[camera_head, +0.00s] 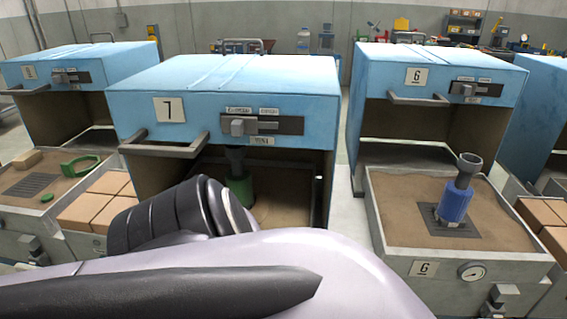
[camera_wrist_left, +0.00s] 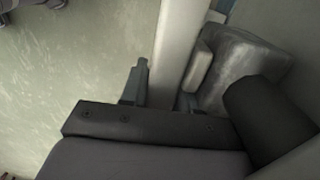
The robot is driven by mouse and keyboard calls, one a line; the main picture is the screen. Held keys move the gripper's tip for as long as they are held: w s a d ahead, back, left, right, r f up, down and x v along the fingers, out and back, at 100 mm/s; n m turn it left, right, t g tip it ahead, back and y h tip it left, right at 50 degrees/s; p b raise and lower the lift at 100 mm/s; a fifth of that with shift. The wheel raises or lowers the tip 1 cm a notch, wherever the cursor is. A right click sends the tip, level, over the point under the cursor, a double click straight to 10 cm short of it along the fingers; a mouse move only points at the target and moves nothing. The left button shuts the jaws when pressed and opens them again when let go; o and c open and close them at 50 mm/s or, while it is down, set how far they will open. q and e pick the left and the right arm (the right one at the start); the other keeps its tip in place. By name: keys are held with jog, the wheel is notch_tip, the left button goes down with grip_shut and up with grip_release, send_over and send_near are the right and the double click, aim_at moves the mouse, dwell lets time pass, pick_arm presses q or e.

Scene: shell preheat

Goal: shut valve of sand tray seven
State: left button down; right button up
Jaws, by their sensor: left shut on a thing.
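The hood marked 7 (camera_head: 225,80) stands at the centre of the head view. Sand tray seven (camera_head: 285,210) shows partly under it, with a green flask-like piece (camera_head: 238,188) on the sand. My arm hides the tray's front and its valve in that view. In the left wrist view, my left gripper (camera_wrist_left: 163,92) has a finger on each side of a pale grey bar (camera_wrist_left: 178,45) and is shut on it. I cannot tell whether the bar is the valve's handle. A grey block (camera_wrist_left: 250,60) is right of the bar. My right gripper is in neither view.
Tray six (camera_head: 390,235) sticks out on the right with a blue flask-like piece (camera_head: 455,200), a gauge (camera_head: 471,271) and a valve (camera_head: 502,295). Brick stacks (camera_head: 95,207) stand left of tray seven. Open floor (camera_wrist_left: 80,60) shows left in the wrist view.

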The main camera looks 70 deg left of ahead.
pick_arm(q)
jog(key=c, duration=0.9)
grip_release()
notch_tip(320, 180, up, 3)
jog(key=p, duration=0.3)
jog(key=shift+r, duration=0.1)
jog(key=shift+r+p, duration=0.45)
jog(key=shift+r, duration=0.4)
jog(key=shift+w+a+r, duration=0.1)
jog(key=shift+w+r, duration=0.1)
jog(key=shift+r, duration=0.4)
jog(key=shift+s+r, duration=0.15)
jog(key=shift+r, duration=0.35)
